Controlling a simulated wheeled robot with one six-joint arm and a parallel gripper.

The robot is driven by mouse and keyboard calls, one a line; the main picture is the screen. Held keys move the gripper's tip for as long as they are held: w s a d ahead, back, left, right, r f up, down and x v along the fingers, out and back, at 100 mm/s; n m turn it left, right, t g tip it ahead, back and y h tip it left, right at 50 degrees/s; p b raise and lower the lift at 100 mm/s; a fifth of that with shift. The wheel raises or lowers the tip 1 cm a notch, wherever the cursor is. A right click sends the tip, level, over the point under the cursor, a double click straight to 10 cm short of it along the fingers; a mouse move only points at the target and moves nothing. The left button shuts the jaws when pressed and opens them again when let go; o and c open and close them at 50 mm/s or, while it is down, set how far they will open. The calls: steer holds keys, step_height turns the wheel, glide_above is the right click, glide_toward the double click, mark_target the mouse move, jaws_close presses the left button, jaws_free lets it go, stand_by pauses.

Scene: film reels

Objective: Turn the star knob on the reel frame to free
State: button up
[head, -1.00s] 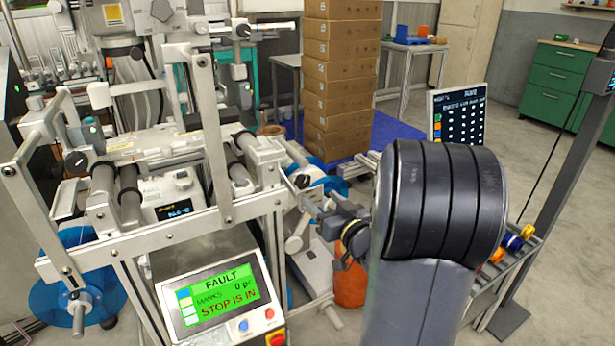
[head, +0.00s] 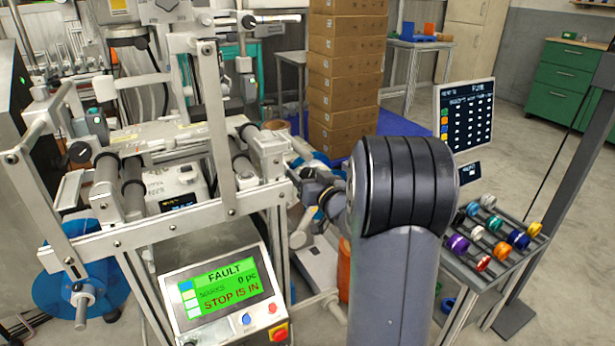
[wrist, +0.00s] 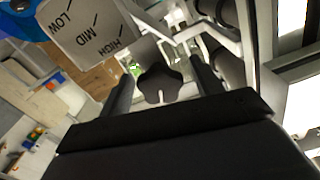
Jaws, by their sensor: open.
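In the wrist view a dark star knob (wrist: 157,86) with rounded lobes and a pale mark on its lower edge shows between the two fingers of my gripper (wrist: 163,72). The gripper is open, with a finger on each side of the knob; I cannot tell whether either finger touches it. No "free" marking is readable. In the head view my arm stands in front of the grey reel frame (head: 205,225), and I cannot make out the knob or fingertips there.
A pale plate (wrist: 88,38) reading LOW, MID and HIGH is close by in the wrist view. A panel (head: 222,290) shows FAULT and STOP IS IN. A rack (head: 487,262) of coloured spools stands right of my arm. Stacked boxes (head: 345,80) stand behind.

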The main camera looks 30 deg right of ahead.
steer(key=shift+c, duration=0.4)
steer(key=c, duration=0.9)
steer(key=shift+f+n+b, duration=0.15)
steer(key=shift+n+b, duration=0.75)
steer(key=shift+n, duration=0.6)
steer(key=o, duration=1)
steer(key=s+p, duration=0.1)
steer(key=s, duration=0.4)
steer(key=s+p, duration=0.1)
steer(key=s, duration=0.4)
steer(key=shift+s+d, duration=0.2)
steer(key=shift+s, duration=0.2)
